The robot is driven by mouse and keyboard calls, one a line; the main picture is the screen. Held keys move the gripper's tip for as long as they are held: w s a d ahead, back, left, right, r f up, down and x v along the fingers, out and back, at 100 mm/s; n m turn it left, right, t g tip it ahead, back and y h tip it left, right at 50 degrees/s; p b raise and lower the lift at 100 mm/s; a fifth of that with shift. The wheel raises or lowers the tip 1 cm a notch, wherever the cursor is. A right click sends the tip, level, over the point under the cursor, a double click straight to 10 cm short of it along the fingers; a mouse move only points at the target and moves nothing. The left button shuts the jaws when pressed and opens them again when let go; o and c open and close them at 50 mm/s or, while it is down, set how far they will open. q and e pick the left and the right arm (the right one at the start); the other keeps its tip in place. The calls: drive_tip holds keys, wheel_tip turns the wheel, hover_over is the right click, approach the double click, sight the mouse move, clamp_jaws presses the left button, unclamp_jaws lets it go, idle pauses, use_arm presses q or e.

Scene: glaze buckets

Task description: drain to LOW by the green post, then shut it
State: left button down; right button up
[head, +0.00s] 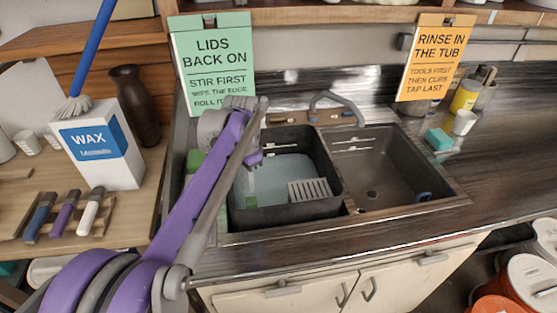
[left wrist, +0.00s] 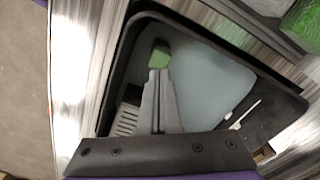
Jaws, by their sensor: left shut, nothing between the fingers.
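A dark tub (head: 325,160) in the left sink basin holds pale blue-grey water (head: 285,178), also in the left wrist view (left wrist: 205,75). A small green post (head: 251,202) stands at the tub's near-left side; its green top shows in the left wrist view (left wrist: 160,54). My left gripper (left wrist: 158,72) is shut and empty, its fingertips right by the green top; I cannot tell whether they touch. In the head view the gripper (head: 250,185) is partly hidden by my purple forearm. No LOW mark is readable. My right gripper is out of view.
A slotted grey grate (head: 310,190) sits in the tub's near-right corner. The right basin (head: 375,165) is empty but for a small blue item (head: 423,197). A faucet (head: 337,100) stands behind. A green sign (head: 212,60) and a wax box (head: 98,145) are left.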

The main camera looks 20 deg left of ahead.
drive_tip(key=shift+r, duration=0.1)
use_arm(q)
wheel_tip(320, 180, up, 9)
drive_tip(key=p, duration=0.5)
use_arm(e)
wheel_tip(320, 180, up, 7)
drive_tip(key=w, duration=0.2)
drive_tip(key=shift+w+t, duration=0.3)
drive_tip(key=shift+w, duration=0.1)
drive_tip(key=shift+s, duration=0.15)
use_arm(q)
drive_tip(key=s+d+f+n+t, duration=0.2)
drive_tip(key=s+d+f, duration=0.1)
drive_tip(key=s, duration=0.3)
drive_tip(key=s+d+f+n+t, duration=0.2)
drive_tip(key=s+d+f, duration=0.2)
drive_tip(key=s+f, duration=0.1)
drive_tip(key=s+d+f+n+t, duration=0.1)
drive_tip(key=s+d+f, duration=0.2)
drive_tip(key=s+f, duration=0.2)
drive_tip(key=shift+s+d+n+t, duration=0.1)
drive_tip(key=shift+s+n+t, duration=0.1)
drive_tip(key=shift+s, duration=0.6)
drive_tip(key=shift+s+d+n+t, duration=0.1)
drive_tip(key=shift+s+n+t, duration=0.1)
drive_tip(key=shift+s, duration=0.6)
